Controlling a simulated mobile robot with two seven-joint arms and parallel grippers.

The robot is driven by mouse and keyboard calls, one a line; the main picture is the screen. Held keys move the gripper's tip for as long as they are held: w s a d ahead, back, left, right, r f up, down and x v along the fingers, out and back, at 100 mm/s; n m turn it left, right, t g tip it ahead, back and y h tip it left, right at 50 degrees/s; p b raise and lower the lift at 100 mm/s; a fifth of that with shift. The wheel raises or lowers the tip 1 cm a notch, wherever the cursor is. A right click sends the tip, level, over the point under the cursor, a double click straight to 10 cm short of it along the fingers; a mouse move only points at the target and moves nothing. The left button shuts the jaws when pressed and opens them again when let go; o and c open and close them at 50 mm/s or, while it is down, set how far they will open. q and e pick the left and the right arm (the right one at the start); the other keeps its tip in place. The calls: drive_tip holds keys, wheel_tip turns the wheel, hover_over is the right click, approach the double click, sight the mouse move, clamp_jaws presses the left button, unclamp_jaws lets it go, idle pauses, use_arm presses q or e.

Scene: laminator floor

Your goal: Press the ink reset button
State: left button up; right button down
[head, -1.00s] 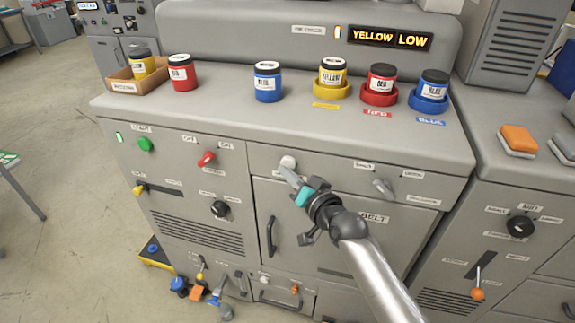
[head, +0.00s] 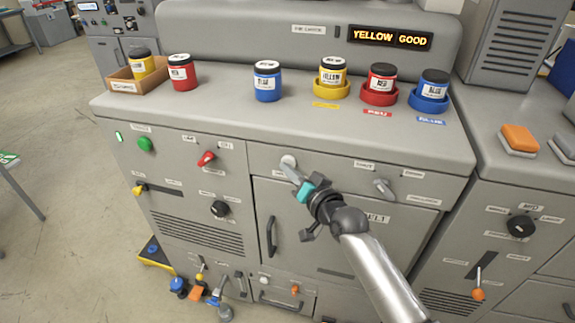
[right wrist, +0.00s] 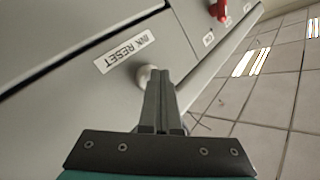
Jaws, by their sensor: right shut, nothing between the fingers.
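The ink reset button (head: 288,160) is a round white knob on the grey machine front. In the right wrist view the button (right wrist: 146,74) sits beside a white label (right wrist: 124,51) reading INK RESET. My right gripper (head: 289,170) is shut and empty. Its fingertips (right wrist: 158,74) are at the button and overlap its edge; I cannot tell whether they touch it. The display (head: 390,38) on the machine's back panel reads YELLOW GOOD. My left gripper is not in view.
Ink jars stand on the machine top; the yellow jar (head: 332,71), red jar (head: 382,76) and blue jar (head: 434,84) on the right sit in coloured rings. A grey lever (head: 383,187) and a door handle (head: 271,236) stick out near my right arm.

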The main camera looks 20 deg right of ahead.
idle(0.4)
drive_tip(key=shift+s+a+p, duration=0.5)
drive_tip(key=shift+s+p, duration=0.25)
drive_tip(key=shift+s, duration=0.05)
drive_tip(key=s+a+p, duration=0.2)
drive_tip(key=s+p, duration=0.1)
drive_tip(key=s, duration=0.1)
drive_tip(key=shift+s+a, duration=0.1)
drive_tip(key=shift+a, duration=0.3)
idle(0.4)
